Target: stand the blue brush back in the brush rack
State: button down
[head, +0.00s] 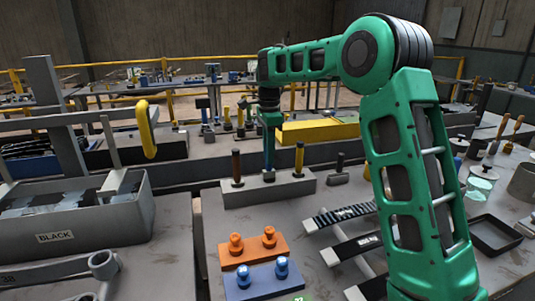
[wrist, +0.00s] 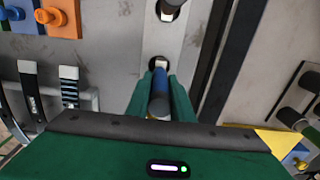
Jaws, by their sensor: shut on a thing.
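The brush rack (head: 268,192) is a long grey block on the bench; its pale top also shows in the wrist view (wrist: 184,48). My gripper (head: 270,120) is shut on the blue brush (head: 269,155), which is upright over the rack's middle, between those two. In the wrist view the blue brush (wrist: 160,98) sits between my green fingers, lined up with a dark round opening in the rack. Whether its lower end is inside cannot be told.
An orange block (head: 252,250) and a blue block (head: 262,282) with knobs lie in front of the rack. A grey bin marked BLACK (head: 100,215) stands left. A striped rack (head: 345,230) and black tray (head: 495,235) are right. A yellow box (head: 318,131) is behind.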

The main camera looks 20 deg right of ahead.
jog(key=shift+f, duration=1.3)
jog(key=c, duration=1)
grip_release()
jog(key=shift+r, duration=3.5)
